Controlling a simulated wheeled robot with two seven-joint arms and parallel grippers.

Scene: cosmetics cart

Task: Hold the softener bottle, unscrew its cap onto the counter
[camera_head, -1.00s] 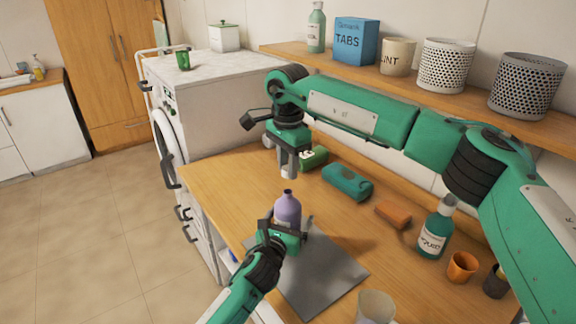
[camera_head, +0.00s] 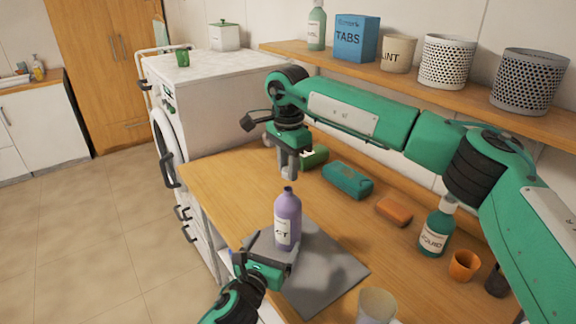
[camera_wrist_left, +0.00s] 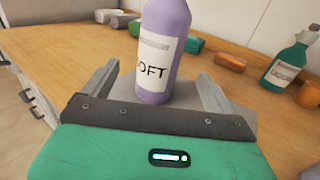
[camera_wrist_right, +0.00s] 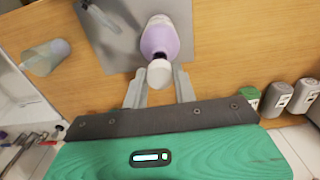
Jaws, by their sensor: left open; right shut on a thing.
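The softener bottle (camera_head: 287,220) is purple with a pale label and stands upright on the grey mat (camera_head: 325,275). Its dark neck is bare, with no cap on it. My left gripper (camera_head: 268,255) is open, low in front of the bottle and apart from it; the left wrist view shows the bottle (camera_wrist_left: 163,45) just beyond the two spread fingers. My right gripper (camera_head: 288,172) is shut on the white cap (camera_wrist_right: 160,73) and holds it above and behind the bottle. The right wrist view shows the cap between the fingertips, with the purple bottle (camera_wrist_right: 160,38) past it.
A teal pack (camera_head: 347,180), an orange bar (camera_head: 394,212), a green liquid bottle (camera_head: 436,230) and an orange cup (camera_head: 464,265) stand along the counter's right side. A clear cup (camera_head: 376,306) is at the front. The wooden counter (camera_head: 215,180) is bare at left.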

